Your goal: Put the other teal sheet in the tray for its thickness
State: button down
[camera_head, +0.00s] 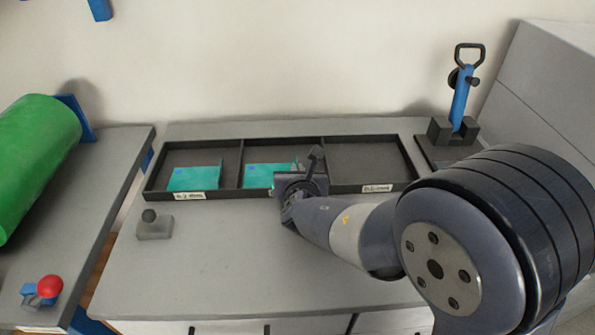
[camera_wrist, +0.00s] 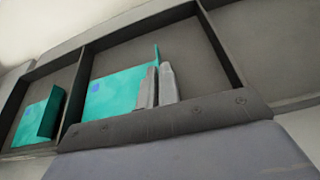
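A three-compartment black tray (camera_head: 232,167) stands at the back of the bench. One teal sheet (camera_head: 196,178) lies in its left compartment; the wrist view shows this sheet (camera_wrist: 33,125) with an upright flange at its right edge. Another teal sheet (camera_head: 262,174) is in the middle compartment, also in the wrist view (camera_wrist: 112,92), with a blue mark and an upright flange. My gripper (camera_wrist: 157,72) is at that flange, its fingers close together with the flange between them. My gripper (camera_head: 312,160) partly hides this sheet in the head view. The right compartment is empty.
White labels are on the front rims of the left (camera_head: 190,196) and right (camera_head: 377,188) compartments; the text is too small to read. A small grey block with a knob (camera_head: 153,226) stands at front left. A blue-handled clamp (camera_head: 460,100) stands at back right. The front bench is clear.

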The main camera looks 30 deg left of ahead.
jog(key=c, duration=2.1)
grip_release()
jog(key=shift+f, duration=0.15)
jog(key=o, duration=0.5)
jog(key=shift+c, duration=0.2)
jog(key=shift+r, duration=0.2)
jog(key=p+v, duration=0.1)
jog(key=v, duration=1.1)
jog(key=shift+p, duration=0.4)
